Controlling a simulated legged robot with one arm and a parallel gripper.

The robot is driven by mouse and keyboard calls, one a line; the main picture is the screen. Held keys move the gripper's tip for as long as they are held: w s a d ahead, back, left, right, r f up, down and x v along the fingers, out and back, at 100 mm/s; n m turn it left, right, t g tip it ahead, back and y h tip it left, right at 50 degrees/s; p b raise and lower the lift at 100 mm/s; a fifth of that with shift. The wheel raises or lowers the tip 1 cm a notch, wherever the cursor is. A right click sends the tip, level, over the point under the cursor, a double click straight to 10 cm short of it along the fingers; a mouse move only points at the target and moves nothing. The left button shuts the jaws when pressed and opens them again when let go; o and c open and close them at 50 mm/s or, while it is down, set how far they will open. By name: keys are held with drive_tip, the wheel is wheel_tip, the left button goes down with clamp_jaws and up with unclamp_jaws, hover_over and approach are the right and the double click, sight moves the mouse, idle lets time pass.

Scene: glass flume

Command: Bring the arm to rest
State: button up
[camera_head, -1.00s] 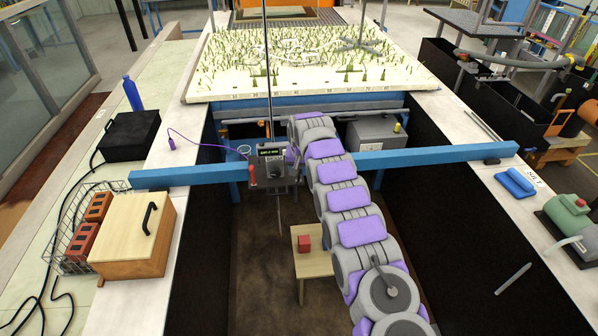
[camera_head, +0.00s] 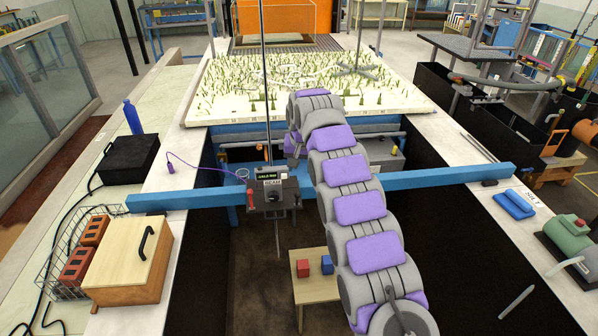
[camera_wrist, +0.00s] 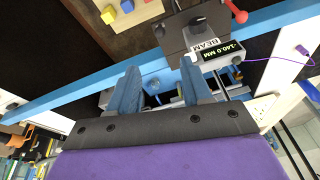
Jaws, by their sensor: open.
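My purple and grey arm (camera_head: 350,205) reaches forward over the blue beam, its upper bend in front of the planted bed. In the wrist view my gripper (camera_wrist: 160,80) shows two blue fingers spread apart, with nothing held between them. Past the fingers are the blue beam (camera_wrist: 70,88) and the grey gauge box (camera_wrist: 195,28) marked BEAM, its display upside down. In the head view the gauge box (camera_head: 272,190) sits on the beam left of my arm. The fingertips cannot be made out in the head view.
A small wooden table (camera_head: 312,291) below the beam holds a red cube (camera_head: 303,268) and a blue cube (camera_head: 327,265); the wrist view also shows a yellow cube (camera_wrist: 146,2). A thin rod (camera_head: 263,80) rises above the gauge. A wooden box (camera_head: 125,262) stands left.

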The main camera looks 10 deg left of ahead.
drive_tip(key=shift+r, duration=0.1)
drive_tip(key=s+d+r+m+g+h+b, duration=0.1)
drive_tip(key=s+d+r+b, duration=0.15)
drive_tip(key=s+d, duration=0.8)
drive_tip(key=s+d+r+g+b, duration=0.1)
drive_tip(key=s+d+b, duration=0.2)
drive_tip(key=s+d, duration=0.75)
drive_tip(key=s+d+f+g+b, duration=0.1)
drive_tip(key=s+f, duration=0.3)
drive_tip(key=s, duration=0.7)
drive_tip(key=s+d+f+b, duration=0.1)
drive_tip(key=s+f, duration=0.3)
drive_tip(key=s, duration=0.8)
drive_tip(key=s+d+f+g+b, duration=0.1)
drive_tip(key=s+d+f+b, duration=0.1)
drive_tip(key=s, duration=1)
wheel_tip(320, 180, down, 2)
drive_tip(key=shift+f+g+b, duration=0.2)
drive_tip(key=shift+g+b, duration=0.1)
drive_tip(key=shift+b, duration=0.4)
